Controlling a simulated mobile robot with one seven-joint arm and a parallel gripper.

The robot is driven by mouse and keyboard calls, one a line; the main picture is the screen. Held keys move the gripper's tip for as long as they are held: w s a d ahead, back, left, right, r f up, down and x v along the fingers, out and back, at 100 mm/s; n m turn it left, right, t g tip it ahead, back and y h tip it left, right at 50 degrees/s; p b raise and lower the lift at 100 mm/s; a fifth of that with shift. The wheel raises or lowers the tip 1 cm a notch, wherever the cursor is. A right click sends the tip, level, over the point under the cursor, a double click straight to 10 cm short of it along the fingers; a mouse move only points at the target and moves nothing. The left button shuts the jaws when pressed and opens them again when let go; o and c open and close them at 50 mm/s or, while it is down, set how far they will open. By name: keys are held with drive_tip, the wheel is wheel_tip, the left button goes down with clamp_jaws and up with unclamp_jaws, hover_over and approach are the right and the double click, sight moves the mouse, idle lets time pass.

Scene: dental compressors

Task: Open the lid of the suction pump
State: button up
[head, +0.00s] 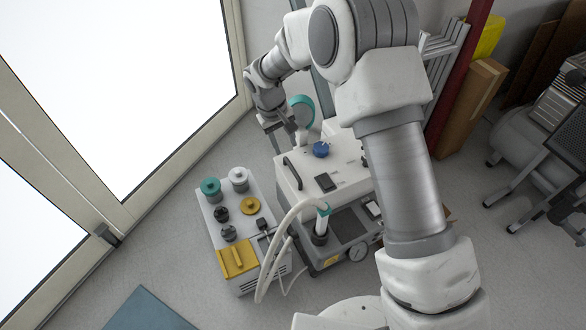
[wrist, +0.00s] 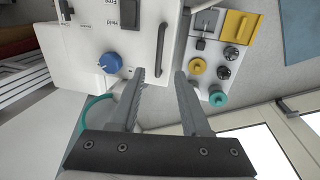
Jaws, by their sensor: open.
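The white boxy unit (head: 345,158), which looks like the suction pump, stands on the floor near the middle of the head view. Its top has a blue knob (head: 320,149), a dark small panel (head: 325,182) and a black bar handle (head: 292,174) along its left edge. In the wrist view the handle (wrist: 161,48) lies just ahead of the fingertips, with the blue knob (wrist: 110,62) to its left. My gripper (wrist: 160,76) is open and empty, its fingers apart and pointing toward the handle side. In the head view my gripper (head: 284,140) is at the unit's back left, partly hidden.
A smaller grey unit (head: 212,222) with knobs and a yellow panel (head: 238,257) stands left of the pump. A pale hose (head: 275,245) loops at the front. A teal ring (head: 303,110) is behind the pump. Bright glazed doors are left; a cardboard box (head: 468,100) is right.

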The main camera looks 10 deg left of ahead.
sight(294, 170)
drive_tip(key=f+b, duration=0.1)
drive_tip(key=f, duration=0.3)
drive_tip(key=w+d+f+b, duration=0.1)
drive_tip(key=f, duration=0.3)
drive_tip(key=d+f, duration=0.1)
drive_tip(key=f, duration=0.3)
drive_tip(key=shift+w+b, duration=0.25)
drive_tip(key=shift+b, duration=0.15)
drive_tip(key=shift+r, duration=0.1)
clamp_jaws()
idle(0.6)
